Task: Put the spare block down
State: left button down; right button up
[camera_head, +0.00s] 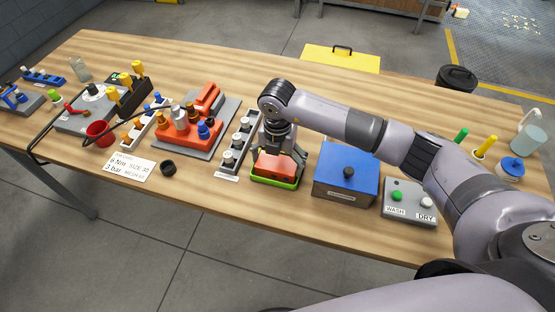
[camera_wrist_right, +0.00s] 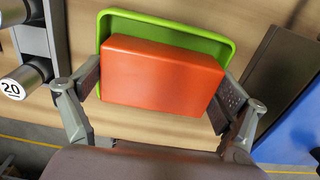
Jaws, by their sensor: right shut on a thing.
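The spare block, an orange-red block (camera_head: 276,168), is between the fingers of my right gripper (camera_head: 279,152), which points down at the table. In the right wrist view the block (camera_wrist_right: 160,72) has a finger pad against each short side. A shallow green tray (camera_head: 272,182) lies directly under the block; its green rim (camera_wrist_right: 180,20) shows beyond the block's far edge in the wrist view. The block sits low, over or within the tray; I cannot tell whether it touches the bottom. My left gripper is not in view.
An orange fixture (camera_head: 187,133) is farther left. Bare wood (camera_head: 225,200) lies in front.

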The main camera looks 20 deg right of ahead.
aim_at(277, 162)
jog(key=o, duration=1.4)
jog(key=shift+f, duration=0.1)
jog(key=shift+o, duration=0.9)
jog(key=shift+r, duration=0.45)
notch_tip(277, 162, up, 11)
jog(key=b, duration=0.3)
jog(key=shift+r, duration=0.2)
